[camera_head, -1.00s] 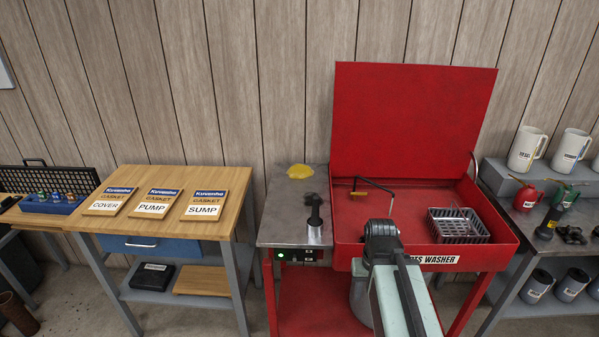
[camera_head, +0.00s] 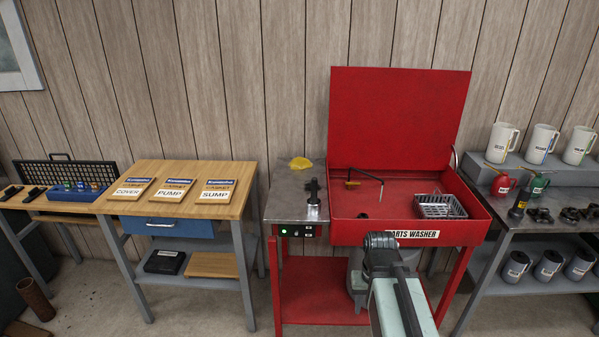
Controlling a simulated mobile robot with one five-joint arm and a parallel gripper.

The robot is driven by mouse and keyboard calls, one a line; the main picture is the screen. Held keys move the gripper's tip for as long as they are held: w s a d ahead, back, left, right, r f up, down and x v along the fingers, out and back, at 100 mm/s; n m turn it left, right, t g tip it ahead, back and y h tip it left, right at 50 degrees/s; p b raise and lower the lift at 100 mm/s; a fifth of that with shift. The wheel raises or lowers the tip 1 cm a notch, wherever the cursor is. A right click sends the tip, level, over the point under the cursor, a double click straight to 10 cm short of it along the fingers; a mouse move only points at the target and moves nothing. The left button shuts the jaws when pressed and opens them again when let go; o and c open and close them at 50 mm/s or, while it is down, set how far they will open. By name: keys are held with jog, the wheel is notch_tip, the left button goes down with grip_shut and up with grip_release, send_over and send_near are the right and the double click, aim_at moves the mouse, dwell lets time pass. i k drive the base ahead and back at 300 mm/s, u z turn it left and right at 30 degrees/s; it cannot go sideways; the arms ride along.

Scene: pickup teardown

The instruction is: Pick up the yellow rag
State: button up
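The yellow rag (camera_head: 300,163) is a small crumpled heap at the back of the grey metal side shelf (camera_head: 284,205), left of the red parts washer (camera_head: 345,228). Nothing covers it. My arm rises from the bottom edge, right of centre, to a dark joint in front of the washer. My gripper cannot be made out past that joint, so its opening is hidden. The visible part of my arm is well apart from the rag, to its lower right.
A black upright tool (camera_head: 313,193) stands on the side shelf in front of the rag. A wooden bench (camera_head: 150,183) with gasket packs is on the left. A wire basket (camera_head: 440,206) sits in the washer. A grey bench (camera_head: 520,236) with jugs is on the right.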

aim_at(298, 163)
jog(key=u, duration=0.15)
jog(key=i, duration=0.75)
jog(key=u, duration=0.8)
jog(key=i, duration=1.25)
jog(key=u, duration=0.6)
jog(key=k, duration=0.65)
jog(key=u, duration=0.3)
jog(key=i, duration=0.65)
